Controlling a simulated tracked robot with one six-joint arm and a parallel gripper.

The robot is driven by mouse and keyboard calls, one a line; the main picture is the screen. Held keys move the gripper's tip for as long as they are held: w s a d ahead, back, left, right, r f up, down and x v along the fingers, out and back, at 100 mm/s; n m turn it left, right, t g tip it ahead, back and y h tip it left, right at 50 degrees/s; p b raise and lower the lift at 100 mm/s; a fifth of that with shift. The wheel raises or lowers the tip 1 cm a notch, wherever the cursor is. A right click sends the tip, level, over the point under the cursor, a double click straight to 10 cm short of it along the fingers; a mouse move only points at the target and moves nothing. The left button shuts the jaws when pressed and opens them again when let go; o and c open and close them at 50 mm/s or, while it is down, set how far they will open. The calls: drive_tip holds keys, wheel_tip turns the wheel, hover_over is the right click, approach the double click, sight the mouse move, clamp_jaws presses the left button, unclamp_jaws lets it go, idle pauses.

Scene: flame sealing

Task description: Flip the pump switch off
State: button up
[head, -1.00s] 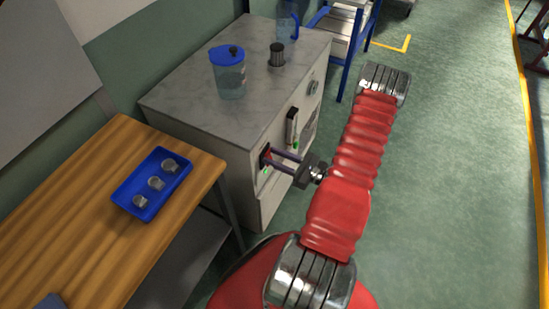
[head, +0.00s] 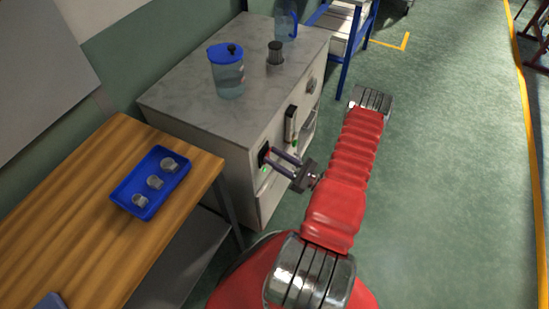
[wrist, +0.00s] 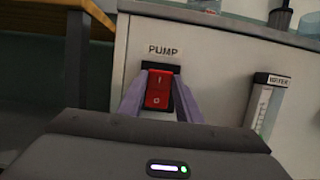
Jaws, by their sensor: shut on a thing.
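The pump switch (wrist: 158,88) is a red rocker marked I above and O below, set in a black frame under a PUMP label (wrist: 163,50) on the cabinet front. In the wrist view my gripper (wrist: 160,98) has one finger on each side of the switch, shut around it. In the head view my gripper (head: 272,157) reaches the left part of the cabinet front, and its fingers partly hide the switch. A small green light (head: 264,169) glows just below. I cannot tell which end of the rocker is pressed in.
The cabinet (head: 190,102) carries a blue-lidded jar (head: 229,78), a dark-topped cylinder (head: 275,53) and a blue-handled jug (head: 285,22). A flow meter marked WATER (wrist: 263,108) is right of the switch. A wooden table (head: 75,215) with a blue tray (head: 133,182) stands left. Open floor lies right.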

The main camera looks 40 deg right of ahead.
idle(0.3)
drive_tip(key=o, duration=1)
drive_tip(key=shift+o, duration=0.2)
drive_tip(key=v, duration=1.4)
drive_tip(key=shift+a+f, duration=0.1)
drive_tip(key=shift+f, duration=0.05)
